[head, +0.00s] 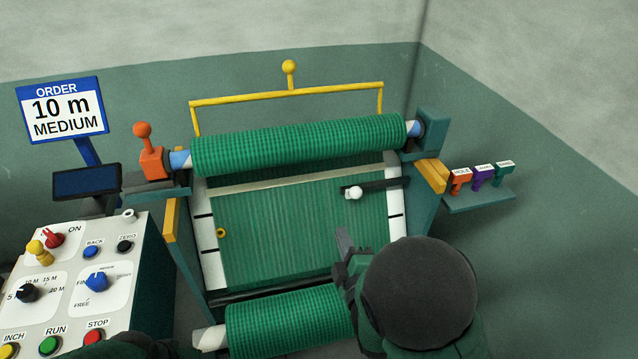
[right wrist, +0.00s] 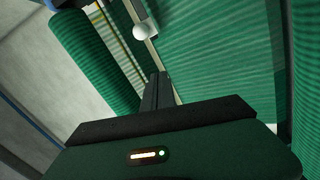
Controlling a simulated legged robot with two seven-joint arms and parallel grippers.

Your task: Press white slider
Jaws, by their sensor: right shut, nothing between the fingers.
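The white slider (head: 353,193) is a small round white knob at the left end of a dark bar (head: 380,187), on the right part of the green netting panel. It also shows in the right wrist view (right wrist: 144,31), beyond the fingertips. My right gripper (head: 342,238) is shut and empty, below and slightly left of the knob in the head view, apart from it. Its closed fingers show in the right wrist view (right wrist: 158,80). My left gripper is not in view; only a dark green part of me shows at the bottom left.
A green roll (head: 300,145) spans the top and another roll (head: 285,318) lies below the panel. A yellow bar (head: 290,95) stands behind. A control box (head: 75,270) is at left, with an order sign (head: 62,110). Small tagged tools (head: 482,178) sit on a shelf at right.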

